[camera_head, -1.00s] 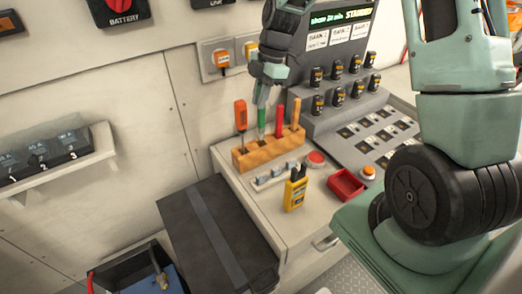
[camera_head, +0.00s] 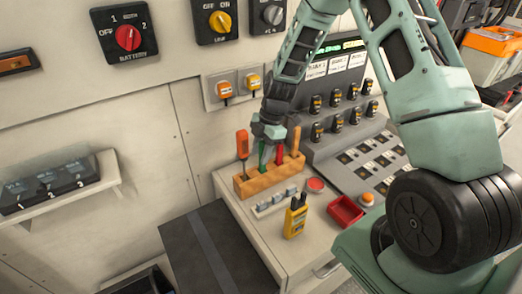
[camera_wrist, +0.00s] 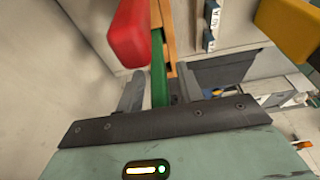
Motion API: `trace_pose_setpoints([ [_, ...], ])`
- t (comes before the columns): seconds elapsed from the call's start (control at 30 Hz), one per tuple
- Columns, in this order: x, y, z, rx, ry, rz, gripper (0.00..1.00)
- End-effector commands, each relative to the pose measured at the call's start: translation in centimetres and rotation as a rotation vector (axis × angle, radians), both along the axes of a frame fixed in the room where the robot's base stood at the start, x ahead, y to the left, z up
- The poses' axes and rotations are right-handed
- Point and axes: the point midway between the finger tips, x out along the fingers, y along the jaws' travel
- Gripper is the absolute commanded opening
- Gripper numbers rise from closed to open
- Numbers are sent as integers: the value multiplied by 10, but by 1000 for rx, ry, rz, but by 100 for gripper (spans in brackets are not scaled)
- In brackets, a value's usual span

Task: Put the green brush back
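The green brush (camera_head: 262,152) stands upright in a slot of the wooden block (camera_head: 265,182), between an orange-handled tool (camera_head: 242,145) and a red-handled tool (camera_head: 280,154). A tan-handled tool (camera_head: 296,140) stands at the block's right end. My gripper (camera_head: 266,142) is low over the block, around the top of the brush. In the wrist view the green brush (camera_wrist: 158,72) lies between the two spread fingers, with a gap on each side. The red handle (camera_wrist: 128,38) is close beside the left finger there. The brush's lower end is hidden in the block.
A yellow meter (camera_head: 296,217), a red tray (camera_head: 345,211) and a red button (camera_head: 315,185) are on the bench in front of the block. The switch console (camera_head: 330,135) rises to the right. Wall sockets (camera_head: 238,87) are behind.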

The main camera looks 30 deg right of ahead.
Motion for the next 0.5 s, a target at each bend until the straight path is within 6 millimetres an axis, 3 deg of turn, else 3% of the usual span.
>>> trace_pose_setpoints([
  [0.3, 1, -1, 3, 0, -2, -1, 36],
  [0.5, 1, -9, 25, -2, -7, -2, 36],
])
